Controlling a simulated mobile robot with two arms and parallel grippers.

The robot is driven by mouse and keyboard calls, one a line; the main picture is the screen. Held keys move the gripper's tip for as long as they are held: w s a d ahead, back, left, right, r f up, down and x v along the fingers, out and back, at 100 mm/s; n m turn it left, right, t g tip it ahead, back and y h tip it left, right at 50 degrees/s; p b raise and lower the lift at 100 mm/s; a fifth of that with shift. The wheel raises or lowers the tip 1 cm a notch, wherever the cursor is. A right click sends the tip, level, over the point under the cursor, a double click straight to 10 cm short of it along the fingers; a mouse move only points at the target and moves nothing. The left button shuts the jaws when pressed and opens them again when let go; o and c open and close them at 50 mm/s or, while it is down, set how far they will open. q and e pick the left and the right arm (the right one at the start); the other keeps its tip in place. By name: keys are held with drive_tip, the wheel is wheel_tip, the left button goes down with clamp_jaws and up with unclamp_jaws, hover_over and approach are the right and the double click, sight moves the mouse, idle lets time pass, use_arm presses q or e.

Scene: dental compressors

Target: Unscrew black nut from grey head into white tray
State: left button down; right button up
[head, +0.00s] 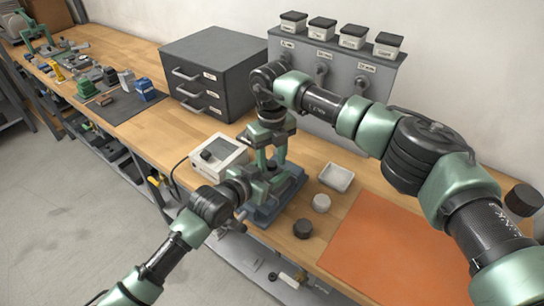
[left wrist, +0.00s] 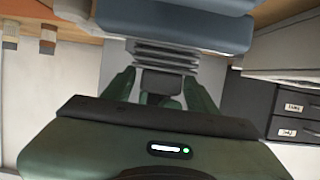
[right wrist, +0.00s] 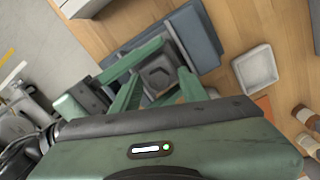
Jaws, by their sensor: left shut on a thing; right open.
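The grey head (left wrist: 165,55), a ribbed block, sits at the blue fixture (head: 280,200) on the bench. My left gripper (head: 262,188) reaches in from the left and is shut on the grey head; the left wrist view shows its fingers on both sides. The black nut (right wrist: 158,75) appears as a dark piece on top of the head in the right wrist view. My right gripper (head: 270,158) points down from above, open, with its fingers on either side of the nut; contact cannot be told. The white tray (head: 336,177) stands right of the fixture and looks empty; it also shows in the right wrist view (right wrist: 256,69).
A white round piece (head: 321,203) and a black round piece (head: 303,229) lie near the fixture. An orange mat (head: 385,245) lies at the right. A white box with a display (head: 219,156) stands left of the fixture, and a dark drawer cabinet (head: 222,75) behind.

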sight(272, 163)
use_arm(q)
drive_tip(key=shift+f, duration=0.1)
use_arm(e)
clamp_jaws()
drive_tip(key=shift+n, duration=0.5)
drive_tip(key=shift+r, duration=0.15)
drive_tip(key=shift+r, duration=0.95)
drive_tip(key=shift+r, duration=2)
use_arm(q)
drive_tip(key=shift+c, duration=1.9)
unclamp_jaws()
